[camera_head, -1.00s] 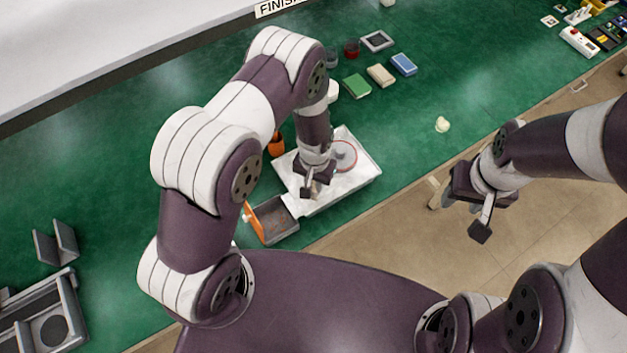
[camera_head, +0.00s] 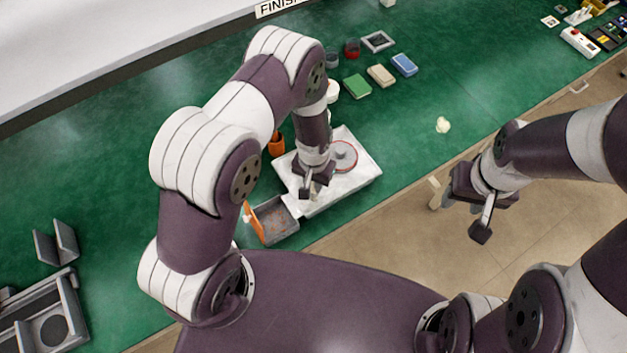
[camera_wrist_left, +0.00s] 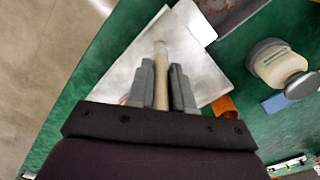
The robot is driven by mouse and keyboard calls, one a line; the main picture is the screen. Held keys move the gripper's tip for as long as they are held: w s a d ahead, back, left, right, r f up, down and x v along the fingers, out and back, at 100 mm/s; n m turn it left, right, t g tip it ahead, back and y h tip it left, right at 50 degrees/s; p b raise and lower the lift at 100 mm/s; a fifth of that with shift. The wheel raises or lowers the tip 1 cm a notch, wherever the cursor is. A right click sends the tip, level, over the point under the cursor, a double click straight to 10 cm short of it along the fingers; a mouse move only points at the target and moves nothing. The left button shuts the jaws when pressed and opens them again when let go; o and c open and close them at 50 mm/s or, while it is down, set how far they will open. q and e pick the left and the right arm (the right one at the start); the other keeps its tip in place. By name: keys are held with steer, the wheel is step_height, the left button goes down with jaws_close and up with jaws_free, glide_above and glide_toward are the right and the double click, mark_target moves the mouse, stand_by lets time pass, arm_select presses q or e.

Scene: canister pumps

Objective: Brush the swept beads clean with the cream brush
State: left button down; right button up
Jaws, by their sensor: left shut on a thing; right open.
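My left gripper (camera_head: 307,190) is over the front part of a white tray (camera_head: 362,180). In the left wrist view its fingers (camera_wrist_left: 162,82) are shut on a slim cream piece, which I take to be the cream brush (camera_wrist_left: 162,62). The brush points away from the gripper over the white tray; I cannot tell whether its tip touches. Small orange specks, possibly the beads, lie in a grey open bin (camera_head: 270,205) at the tray's left end. My right gripper (camera_head: 468,215) is open and empty, off the table's front edge.
An orange cup (camera_head: 276,145) stands behind the tray, and a red-rimmed disc (camera_head: 343,156) is on it. Green (camera_head: 357,86), cream (camera_head: 380,75) and blue (camera_head: 404,64) blocks lie farther back. A cream-and-grey canister (camera_wrist_left: 275,65) shows in the wrist view. The green table right of the tray is mostly clear.

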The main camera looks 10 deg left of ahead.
arm_select(q)
steer(key=shift+s+a+p, duration=0.25)
steer(key=shift+p, duration=0.05)
steer(key=shift+w+d+f+b, duration=0.2)
steer(key=shift+b, duration=0.2)
steer(key=shift+d, duration=0.1)
steer(key=shift+s+r, duration=0.1)
steer(key=shift+r, duration=0.05)
step_height(320, 180, up, 6)
steer(key=s+a+p, duration=0.2)
steer(key=p, duration=0.4)
stand_by(0.3)
steer(key=shift+w+a, duration=0.1)
